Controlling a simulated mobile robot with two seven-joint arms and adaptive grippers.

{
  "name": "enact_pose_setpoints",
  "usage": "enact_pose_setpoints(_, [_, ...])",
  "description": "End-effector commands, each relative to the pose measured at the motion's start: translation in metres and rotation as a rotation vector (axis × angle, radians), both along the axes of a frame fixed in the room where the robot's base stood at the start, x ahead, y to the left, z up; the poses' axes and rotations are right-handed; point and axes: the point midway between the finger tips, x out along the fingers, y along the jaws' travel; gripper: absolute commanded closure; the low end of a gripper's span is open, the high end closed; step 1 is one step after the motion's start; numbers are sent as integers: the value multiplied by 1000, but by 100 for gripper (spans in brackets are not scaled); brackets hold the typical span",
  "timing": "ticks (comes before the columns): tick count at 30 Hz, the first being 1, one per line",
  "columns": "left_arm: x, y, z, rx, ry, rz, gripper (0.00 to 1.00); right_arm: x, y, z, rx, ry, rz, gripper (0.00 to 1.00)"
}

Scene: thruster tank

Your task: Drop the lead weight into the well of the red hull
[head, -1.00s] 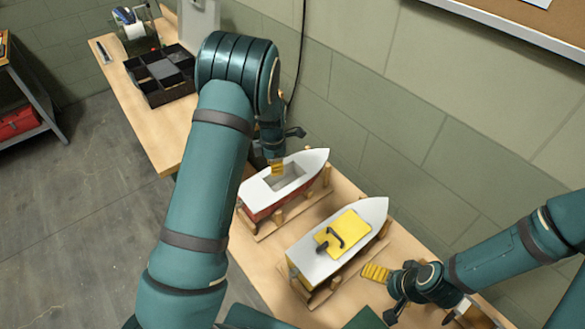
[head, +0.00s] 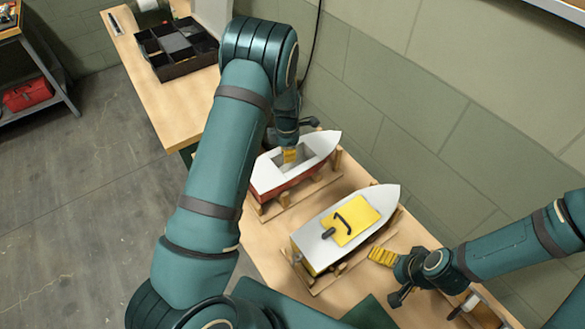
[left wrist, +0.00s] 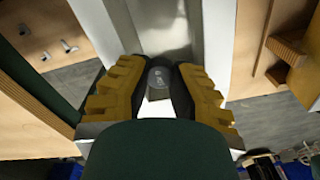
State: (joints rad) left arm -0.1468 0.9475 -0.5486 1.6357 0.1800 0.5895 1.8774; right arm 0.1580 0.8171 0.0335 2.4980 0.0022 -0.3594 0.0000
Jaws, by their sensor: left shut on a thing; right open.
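The red hull (head: 283,186) has a white deck with an open grey well (head: 312,155) and rests on a wooden stand. Whether the weight touches the well floor I cannot tell. In the head view the weight is hidden. My right gripper (head: 382,257) is open and empty, beside the second boat.
A second boat (head: 318,243) with a white deck and yellow hatch (head: 356,218) stands in front of the red hull. A black compartment tray (head: 178,50) sits at the table's far end. The wall is close behind the boats. A red toolbox (head: 27,95) is on a shelf at left.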

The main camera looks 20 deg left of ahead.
Motion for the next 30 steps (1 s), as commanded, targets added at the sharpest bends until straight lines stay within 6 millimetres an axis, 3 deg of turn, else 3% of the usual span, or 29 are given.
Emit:
enact_pose_setpoints(7, [0, 0, -1, 0, -1, 0, 100, 0, 0, 0, 0, -1, 0, 0])
enact_pose_setpoints(8, [0, 0, -1, 0, -1, 0, 74, 0, 0, 0, 0, -1, 0, 0])
enact_pose_setpoints(9, [0, 0, 0, 0, -1, 0, 60, 0, 0, 0, 0, -1, 0, 0])
enact_pose_setpoints(10, [0, 0, 0, 0, -1, 0, 52, 0, 0, 0, 0, -1, 0, 0])
enact_pose_setpoints(22, [1, 0, 5, 0, -2, -1, 52, 0, 0, 0, 0, -1, 0, 0])
enact_pose_setpoints(30, [2, 0, 51, -1, -6, -1, 52, 0, 0, 0, 0, -1, 0, 0])
